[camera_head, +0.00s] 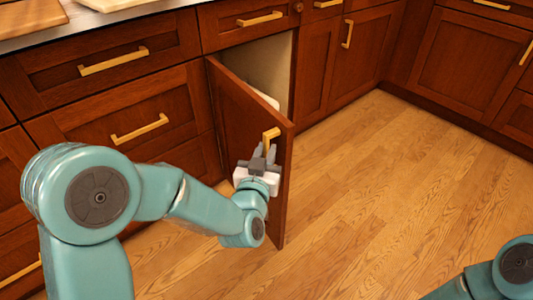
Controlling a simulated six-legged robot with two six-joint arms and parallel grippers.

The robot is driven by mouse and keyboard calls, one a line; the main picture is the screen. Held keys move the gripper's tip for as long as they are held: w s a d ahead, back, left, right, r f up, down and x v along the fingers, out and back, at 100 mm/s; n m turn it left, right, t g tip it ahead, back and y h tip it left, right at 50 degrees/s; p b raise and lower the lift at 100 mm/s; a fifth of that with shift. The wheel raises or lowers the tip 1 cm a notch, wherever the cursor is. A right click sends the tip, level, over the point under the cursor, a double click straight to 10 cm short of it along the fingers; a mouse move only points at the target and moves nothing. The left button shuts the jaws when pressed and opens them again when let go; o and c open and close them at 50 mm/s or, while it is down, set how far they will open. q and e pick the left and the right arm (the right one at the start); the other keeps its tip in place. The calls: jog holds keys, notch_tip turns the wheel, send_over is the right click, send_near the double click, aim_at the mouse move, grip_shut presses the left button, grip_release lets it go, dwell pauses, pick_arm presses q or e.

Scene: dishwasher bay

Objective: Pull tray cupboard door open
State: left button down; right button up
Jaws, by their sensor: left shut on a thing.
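The tray cupboard door (236,120) is a narrow dark wood door that stands swung out from the cabinet front, with its free edge toward me. Its brass handle (271,134) is near the upper free edge. My left gripper (267,151) is at the handle's lower part and shut on it. The cupboard opening (265,68) shows a pale inner wall and a light item (264,98) low inside, mostly hidden by the door. My right arm shows at the bottom right corner; its gripper is out of view.
Drawers with brass handles (139,128) fill the cabinets on the left. More closed cupboards (460,62) stand at the back right. A counter with boards (30,17) is at the top left. The wood floor (370,180) to the right of the door is clear.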

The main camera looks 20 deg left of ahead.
pick_arm(q)
jog(key=shift+a+r, duration=0.3)
jog(key=shift+a, duration=0.35)
pick_arm(e)
jog(key=shift+s+a+f, duration=0.1)
jog(key=shift+s+a, duration=0.15)
jog(key=shift+s, duration=0.05)
pick_arm(q)
jog(key=c, duration=1.1)
grip_release()
jog(key=shift+w+f, duration=0.1)
jog(key=shift+w, duration=0.05)
jog(key=shift+d, duration=0.1)
pick_arm(e)
jog(key=shift+w, duration=0.1)
pick_arm(q)
jog(key=shift+d+f, duration=0.1)
jog(key=shift+f, duration=0.05)
pick_arm(e)
jog(key=shift+d, duration=0.1)
pick_arm(q)
jog(key=shift+s, duration=0.2)
pick_arm(e)
jog(key=shift+f, duration=0.1)
